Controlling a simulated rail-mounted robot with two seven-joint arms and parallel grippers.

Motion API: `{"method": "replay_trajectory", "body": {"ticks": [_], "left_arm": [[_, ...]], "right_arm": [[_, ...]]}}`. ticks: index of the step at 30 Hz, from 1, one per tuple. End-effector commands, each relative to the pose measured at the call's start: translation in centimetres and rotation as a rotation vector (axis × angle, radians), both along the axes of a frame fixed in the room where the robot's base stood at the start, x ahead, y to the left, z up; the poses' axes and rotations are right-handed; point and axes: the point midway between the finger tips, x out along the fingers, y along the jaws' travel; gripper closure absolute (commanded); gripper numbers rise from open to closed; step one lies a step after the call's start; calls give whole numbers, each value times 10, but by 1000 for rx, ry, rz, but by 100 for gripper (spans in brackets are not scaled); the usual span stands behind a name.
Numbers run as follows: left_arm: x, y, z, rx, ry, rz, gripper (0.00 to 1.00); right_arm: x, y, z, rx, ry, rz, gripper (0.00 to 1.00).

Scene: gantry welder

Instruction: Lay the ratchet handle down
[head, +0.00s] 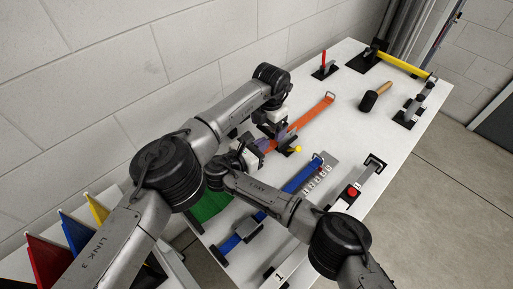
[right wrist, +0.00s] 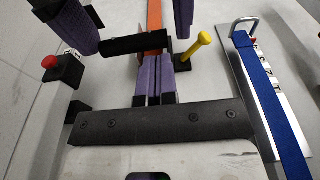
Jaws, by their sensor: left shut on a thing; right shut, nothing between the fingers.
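An orange strap (head: 312,116) runs over the white table to a dark ratchet, mostly hidden behind my grippers in the head view. My right gripper (right wrist: 153,85) is shut and empty, just on the near side of the bar. A yellow-topped peg (right wrist: 199,42) stands close right of the bar.
A blue strap (head: 296,181) lies to the right; it also shows in the right wrist view (right wrist: 268,100). A red knob (right wrist: 49,62) stands at the left. A mallet (head: 369,101) and a yellow strap (head: 405,65) are at the far end. The wall runs along the left.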

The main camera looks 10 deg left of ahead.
Motion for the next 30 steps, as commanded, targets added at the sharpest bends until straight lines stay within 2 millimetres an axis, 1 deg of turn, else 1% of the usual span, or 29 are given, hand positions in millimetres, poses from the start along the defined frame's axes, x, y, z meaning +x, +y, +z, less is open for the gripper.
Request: {"method": "replay_trajectory", "body": {"ticks": [10, 17, 24, 25, 27, 30], "left_arm": [[1, -2, -1, -5, -6, -1, 52], [1, -2, -1, -5, -6, -1, 52], [0, -1, -2, -3, -2, -1, 52], [0, -1, -2, -3, -1, -1, 7], [0, -1, -2, -2, -1, -1, 0], [0, -1, -1, -2, -1, -1, 0]], "right_arm": [[1, -1, 0, 1, 1, -1, 100], [9, -8, 12, 39, 44, -1, 100], [11, -10, 14, 37, 42, -4, 100], [11, -10, 15, 37, 42, -5, 100], [11, -11, 14, 36, 41, -5, 100], [11, -11, 13, 37, 45, -6, 100]]}}
